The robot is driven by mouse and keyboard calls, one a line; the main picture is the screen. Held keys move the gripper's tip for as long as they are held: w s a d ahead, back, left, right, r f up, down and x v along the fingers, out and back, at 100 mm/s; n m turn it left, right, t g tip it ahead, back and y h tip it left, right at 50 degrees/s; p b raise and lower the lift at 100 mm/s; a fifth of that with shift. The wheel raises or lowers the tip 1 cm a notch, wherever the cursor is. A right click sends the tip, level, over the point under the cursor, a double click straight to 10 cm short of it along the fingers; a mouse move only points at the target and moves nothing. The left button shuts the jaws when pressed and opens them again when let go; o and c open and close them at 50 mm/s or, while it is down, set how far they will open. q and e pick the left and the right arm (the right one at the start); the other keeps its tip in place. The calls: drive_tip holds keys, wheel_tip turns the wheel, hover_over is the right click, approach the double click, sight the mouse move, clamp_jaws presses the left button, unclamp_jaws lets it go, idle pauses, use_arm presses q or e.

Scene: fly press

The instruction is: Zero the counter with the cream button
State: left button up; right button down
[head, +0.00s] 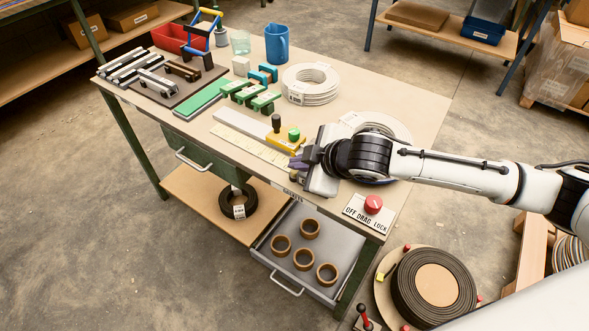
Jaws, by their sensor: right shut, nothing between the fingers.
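My right arm comes in from the right, and my right gripper (298,162) is shut and empty at the front edge of the workbench. It is over or beside a grey box-shaped device (321,183), which may be the counter. The gripper and wrist cover part of this device. I cannot make out a cream button or a counter display; they may be hidden behind the gripper. My left gripper is not in view.
A yellow fixture with a green knob (293,133) stands close to the left of the gripper. A red knob on a drag lock plate (372,204) is at the near right corner. Wire coils (311,84) lie behind. An open drawer (318,242) juts out below the bench (405,100).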

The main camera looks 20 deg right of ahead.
drive_tip(key=shift+s+d+f, duration=0.1)
drive_tip(key=shift+s+f, duration=0.05)
drive_tip(key=shift+f, duration=0.4)
drive_tip(key=shift+s+d+f, duration=0.1)
drive_tip(key=shift+f, duration=0.45)
idle(0.9)
drive_tip(key=shift+r+p, duration=0.65)
drive_tip(key=shift+p, duration=0.25)
drive_tip(key=shift+r, duration=0.1)
drive_tip(key=shift+r, duration=0.1)
